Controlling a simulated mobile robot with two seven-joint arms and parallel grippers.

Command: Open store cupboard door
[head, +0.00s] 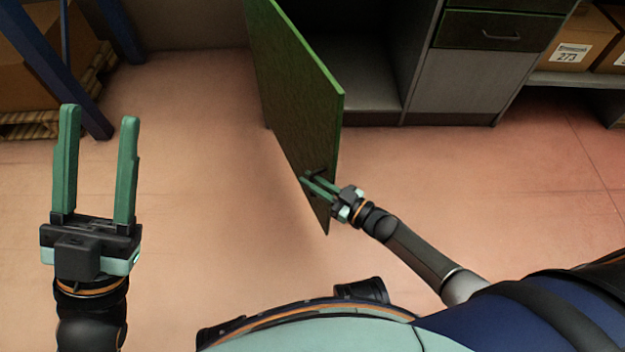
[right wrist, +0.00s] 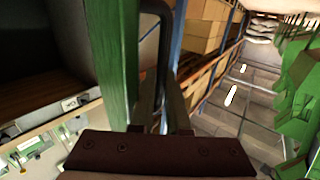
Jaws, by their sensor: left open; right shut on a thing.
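The green cupboard door (head: 295,100) stands swung well out from the grey cupboard (head: 365,75) in the head view. The door's edge also shows in the right wrist view (right wrist: 118,70). My right gripper (head: 308,182) is shut on the dark door handle (head: 318,173) near the door's free edge. The handle shows as a dark bar in the right wrist view (right wrist: 166,50). My left gripper (head: 98,112) is open and empty, raised at the left of the head view, well apart from the door.
A drawer unit (head: 490,75) joins the cupboard's right side. Boxes (head: 570,50) sit on a shelf at the far right. A blue rack post (head: 50,65) and a pallet (head: 45,125) stand at the left. The floor (head: 200,190) around the door is clear.

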